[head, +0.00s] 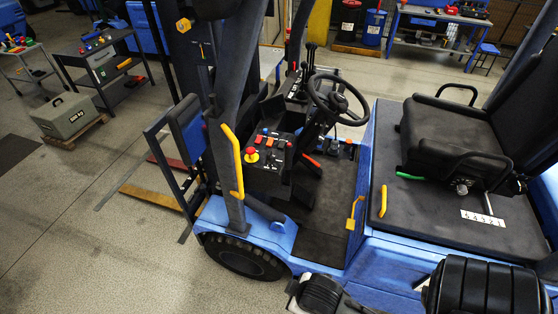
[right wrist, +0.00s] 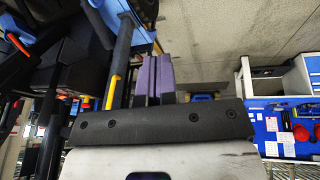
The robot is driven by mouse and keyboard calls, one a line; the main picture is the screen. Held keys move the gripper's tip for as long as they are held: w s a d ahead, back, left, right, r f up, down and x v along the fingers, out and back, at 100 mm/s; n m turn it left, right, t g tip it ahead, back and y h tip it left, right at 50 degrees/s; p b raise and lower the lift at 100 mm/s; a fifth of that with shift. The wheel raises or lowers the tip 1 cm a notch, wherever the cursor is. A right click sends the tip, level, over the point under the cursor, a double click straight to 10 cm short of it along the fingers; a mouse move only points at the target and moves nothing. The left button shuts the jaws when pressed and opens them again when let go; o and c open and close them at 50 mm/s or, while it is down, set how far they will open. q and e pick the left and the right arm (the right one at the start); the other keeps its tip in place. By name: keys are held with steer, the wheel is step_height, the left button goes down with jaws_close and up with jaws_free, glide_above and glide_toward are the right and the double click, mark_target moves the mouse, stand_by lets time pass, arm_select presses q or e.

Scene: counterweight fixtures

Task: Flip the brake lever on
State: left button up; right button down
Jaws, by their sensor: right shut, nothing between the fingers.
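The blue forklift (head: 385,255) fills the middle and right of the head view. No part is labelled as the brake lever. Candidate levers are a red-tipped lever (head: 311,160) beside the steering column, a green handle (head: 409,176) by the seat and a yellow handle (head: 383,201) on the seat deck. My right gripper (right wrist: 152,62) shows its purple fingers shut together and empty in the right wrist view. A yellow bar (right wrist: 112,92) stands left of the fingers; I cannot tell whether they touch anything. My left gripper is not in view.
The steering wheel (head: 341,96), control panel (head: 268,150) and front post (head: 222,130) crowd the cab. The seat (head: 455,135) is at the right. A grey weight box (head: 65,116) and carts stand at the left. Open floor lies left of the forklift.

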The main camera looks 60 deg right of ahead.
steer(key=w+d+r+m+g+h+b, duration=0.15)
steer(key=w+d+m+h+b, duration=0.65)
steer(key=w+d, duration=1.45)
steer(key=w+d+r+m+g+y+b, duration=0.1)
steer(key=w+d+r+m+g+b, duration=0.2)
steer(key=w+d+r+b, duration=0.5)
steer(key=shift+w+d+m+g+y, duration=0.35)
steer(key=shift+d+m, duration=0.25)
steer(key=shift+d, duration=0.35)
steer(key=p+x, duration=0.1)
steer(key=x, duration=0.9)
